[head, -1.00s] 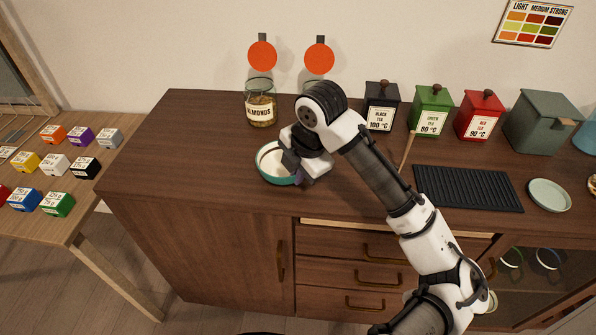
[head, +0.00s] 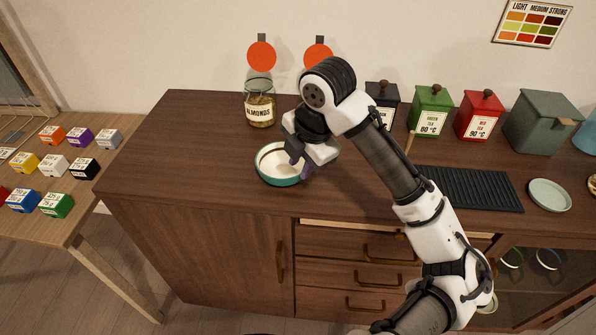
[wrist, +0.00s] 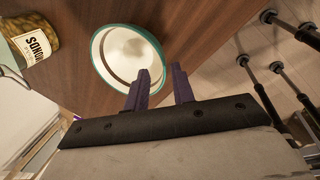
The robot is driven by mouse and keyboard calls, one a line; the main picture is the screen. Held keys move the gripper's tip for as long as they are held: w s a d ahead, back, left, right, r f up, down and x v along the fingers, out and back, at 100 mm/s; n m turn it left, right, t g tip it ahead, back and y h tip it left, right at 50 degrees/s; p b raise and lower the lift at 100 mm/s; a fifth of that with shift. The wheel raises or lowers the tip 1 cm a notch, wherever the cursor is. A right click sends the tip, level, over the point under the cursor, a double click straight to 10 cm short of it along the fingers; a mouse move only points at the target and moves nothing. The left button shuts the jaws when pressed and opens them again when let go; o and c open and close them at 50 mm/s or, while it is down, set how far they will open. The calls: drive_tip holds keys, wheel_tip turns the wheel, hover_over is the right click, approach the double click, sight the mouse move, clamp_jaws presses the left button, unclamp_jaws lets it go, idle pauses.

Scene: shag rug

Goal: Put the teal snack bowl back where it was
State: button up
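The teal snack bowl (head: 278,181), with a pale inside, sits upright on the dark wooden counter in the head view, in front of the almonds jar. It also shows in the wrist view (wrist: 101,62), just beyond my fingers. My gripper (head: 302,171) is at the bowl's right rim, tilted down. In the wrist view the two purple fingers (wrist: 161,70) stand apart, one over the bowl's inside and one outside the rim. The gap between them shows, and I see no clear grip on the rim. Whether a finger touches the bowl I cannot tell.
The almonds jar (head: 260,108) stands behind the bowl. Black (head: 382,105), green (head: 431,111) and red (head: 479,116) tea canisters stand along the wall. A black ribbed mat (head: 470,189) and a pale plate (head: 549,195) lie right. The counter's left part is clear.

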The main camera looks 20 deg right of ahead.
drive_tip(key=v, duration=0.7)
drive_tip(key=shift+r, duration=0.4)
